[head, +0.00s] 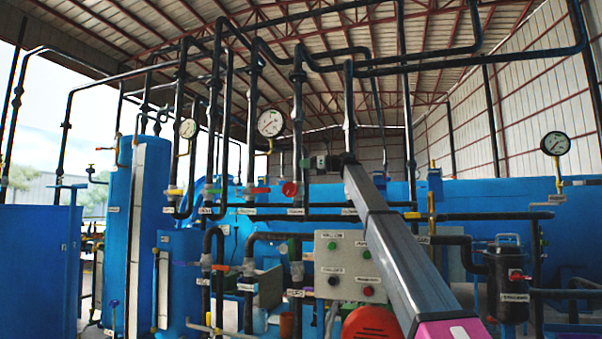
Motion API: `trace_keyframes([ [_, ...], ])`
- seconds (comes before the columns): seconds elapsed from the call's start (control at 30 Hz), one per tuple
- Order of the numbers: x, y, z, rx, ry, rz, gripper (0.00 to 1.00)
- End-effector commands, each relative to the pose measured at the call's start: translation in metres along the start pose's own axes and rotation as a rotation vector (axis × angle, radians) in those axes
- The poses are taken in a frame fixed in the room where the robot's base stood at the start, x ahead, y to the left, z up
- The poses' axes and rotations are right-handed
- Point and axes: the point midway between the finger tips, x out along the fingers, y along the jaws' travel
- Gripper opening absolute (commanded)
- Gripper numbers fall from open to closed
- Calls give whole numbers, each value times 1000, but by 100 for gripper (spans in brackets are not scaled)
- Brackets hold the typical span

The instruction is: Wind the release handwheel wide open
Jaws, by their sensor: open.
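A small round red handwheel (290,189) sits on a black vertical pipe near the middle of the head view. It is the likeliest release handwheel, but I cannot read its label. My arm reaches up from the lower right, and my gripper (309,163) is at its far end, just above and to the right of the red wheel. The gripper looks small and dark against the pipes. Its jaws are open, with nothing seen between them. It appears apart from the wheel, though the depth between them is hard to judge.
Black pipes crowd the space around the gripper. A red lever (260,190) and a pressure gauge (270,123) are to the left. A grey control box (343,265) stands below. Blue tanks (150,210) stand at left, and a black filter housing (507,285) at right.

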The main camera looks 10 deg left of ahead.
Motion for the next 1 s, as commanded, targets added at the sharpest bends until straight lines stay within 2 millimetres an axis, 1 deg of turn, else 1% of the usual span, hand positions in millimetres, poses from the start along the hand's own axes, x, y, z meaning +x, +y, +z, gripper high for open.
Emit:
trace_keyframes([
  [0.13,0,0,0,-181,0,0,51],
  [0.27,0,0,0,-430,0,0,51],
  [1.0,0,0,0,-1990,0,0,51],
])
